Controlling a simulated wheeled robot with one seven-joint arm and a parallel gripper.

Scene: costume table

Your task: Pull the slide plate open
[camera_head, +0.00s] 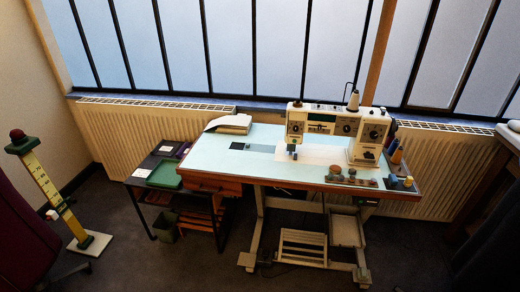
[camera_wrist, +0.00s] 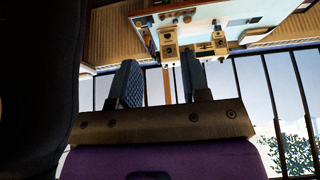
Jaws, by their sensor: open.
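A cream sewing machine (camera_head: 323,125) stands on the pale blue top of a sewing table (camera_head: 225,165). A flat grey strip (camera_head: 262,148) runs left from the machine's needle area, with a small dark rectangle (camera_head: 240,146) at its left end. I cannot tell which of these flat pieces is the slide plate, or whether it is open. My gripper (camera_wrist: 161,78) shows only in the wrist view, its two grey ridged fingers apart with nothing between them. The machine (camera_wrist: 195,40) appears upside down beyond the fingertips, well away from them.
Papers (camera_head: 230,124) lie at the table's back left. Small items (camera_head: 350,177) and thread spools (camera_head: 397,155) sit near its right front and side. A low black table with a green tray (camera_head: 165,174) stands left. A yellow ruler stand (camera_head: 52,195) is far left. The front floor is clear.

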